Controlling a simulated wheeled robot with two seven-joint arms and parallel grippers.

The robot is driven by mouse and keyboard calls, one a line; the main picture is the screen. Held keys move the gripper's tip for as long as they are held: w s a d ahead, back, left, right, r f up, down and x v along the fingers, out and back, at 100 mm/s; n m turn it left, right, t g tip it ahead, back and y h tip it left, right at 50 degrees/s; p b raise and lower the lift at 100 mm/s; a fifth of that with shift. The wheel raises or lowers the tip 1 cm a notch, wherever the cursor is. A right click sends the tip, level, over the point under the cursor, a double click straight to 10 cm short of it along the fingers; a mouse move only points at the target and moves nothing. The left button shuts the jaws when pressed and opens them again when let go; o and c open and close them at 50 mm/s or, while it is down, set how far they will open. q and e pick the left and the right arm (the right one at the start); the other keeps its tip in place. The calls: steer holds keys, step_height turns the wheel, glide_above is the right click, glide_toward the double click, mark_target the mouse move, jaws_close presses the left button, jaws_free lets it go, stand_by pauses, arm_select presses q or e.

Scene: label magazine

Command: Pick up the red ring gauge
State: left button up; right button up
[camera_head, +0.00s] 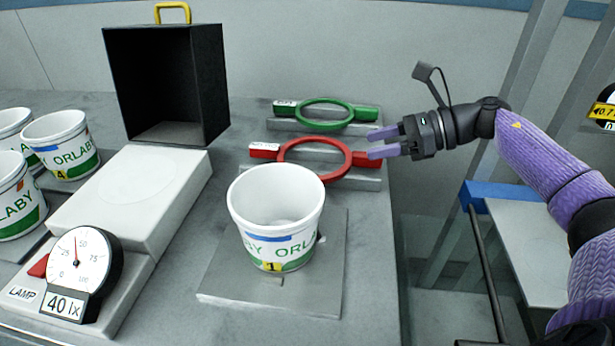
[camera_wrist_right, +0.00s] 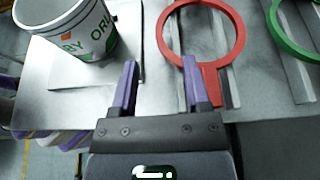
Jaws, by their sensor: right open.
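The red ring gauge (camera_head: 342,159) lies on a grey rest behind the white tub in the head view. Its handle with a white label points left and its other handle points right. It also shows in the right wrist view (camera_wrist_right: 212,78), with the near handle beside a fingertip. My right gripper (camera_head: 376,143) is open and empty at the right end of the red ring gauge. In the wrist view its fingers (camera_wrist_right: 160,75) stand apart, the right one overlapping the ring's edge; I cannot tell whether it touches. My left gripper is not in view.
A green ring gauge (camera_head: 351,108) lies behind the red one. A white tub (camera_head: 275,215) stands on a grey plate in front. A black open box (camera_head: 205,75), a white lamp box with dial (camera_head: 128,190) and several tubs (camera_head: 62,148) are left.

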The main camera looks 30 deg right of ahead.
steer(key=b, duration=0.2)
glide_toward(321, 179)
steer(key=shift+w+d, duration=0.3)
steer(key=shift+w, duration=0.2)
steer(key=x, duration=0.6)
steer(key=b+x, duration=0.1)
steer(key=x, duration=0.2)
steer(key=shift+s+a+r, duration=0.15)
steer(key=shift+a+r, duration=0.05)
steer(key=shift+a, duration=0.4)
jaws_close()
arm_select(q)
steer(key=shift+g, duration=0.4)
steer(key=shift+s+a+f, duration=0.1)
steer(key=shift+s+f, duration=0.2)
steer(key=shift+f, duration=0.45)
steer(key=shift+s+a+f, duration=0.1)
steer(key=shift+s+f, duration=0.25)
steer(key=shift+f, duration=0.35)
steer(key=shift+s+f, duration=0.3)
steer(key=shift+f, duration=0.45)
